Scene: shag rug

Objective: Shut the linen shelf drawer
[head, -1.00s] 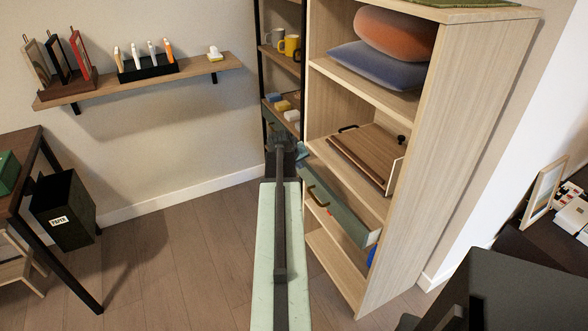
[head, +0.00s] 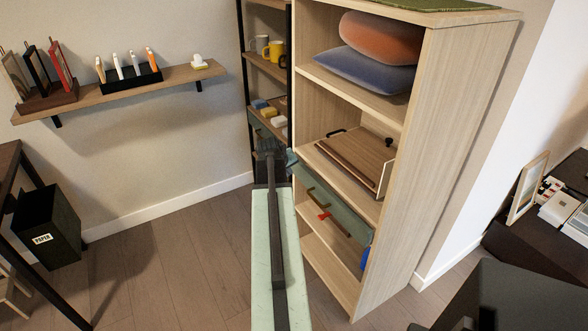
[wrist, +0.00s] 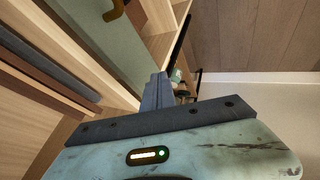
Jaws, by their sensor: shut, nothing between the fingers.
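The linen shelf drawer has a grey-green front (head: 345,214) with a brass handle (head: 326,206), low in the pale wooden shelf unit. Its front shows close to the shelf's face; I cannot tell whether it is fully flush. In the wrist view the drawer front (wrist: 98,42) and part of the brass handle fill the upper left. My gripper (head: 270,148) is at the front's far left end in the head view, shut and empty. In the wrist view its closed fingers (wrist: 158,88) lie beside the panel's edge; contact is unclear.
The shelf unit (head: 440,150) holds cushions (head: 365,68) above and a wooden board (head: 350,160) just over the drawer. A dark-framed shelf with mugs (head: 275,50) stands behind my gripper. A black paper bin (head: 45,225) stands left. Floor between is clear.

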